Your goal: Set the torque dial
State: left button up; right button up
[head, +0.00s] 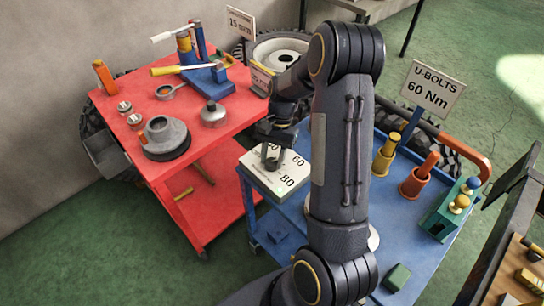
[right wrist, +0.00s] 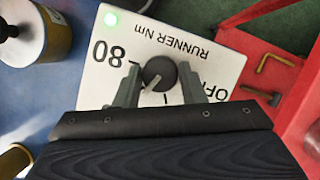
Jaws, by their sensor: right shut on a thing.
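The torque dial (right wrist: 158,73) is a dark round knob on a white box (head: 267,178) marked 60 and 80 in the head view. A sign (head: 434,91) reads "U-BOLTS 60 Nm". My left gripper is not in view.
The box sits at the left end of a blue cart (head: 400,222) with yellow and red cups (head: 415,182) and a green block (head: 398,277). A red table (head: 225,131) with tools and small parts stands to the left. A dark shelf is at far right.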

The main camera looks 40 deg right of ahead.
jog(key=shift+m+t, duration=0.3)
jog(key=shift+m, duration=0.5)
jog(key=o, duration=1)
jog(key=v, duration=0.8)
jog(key=shift+s+d, duration=0.1)
jog(key=shift+f, duration=0.1)
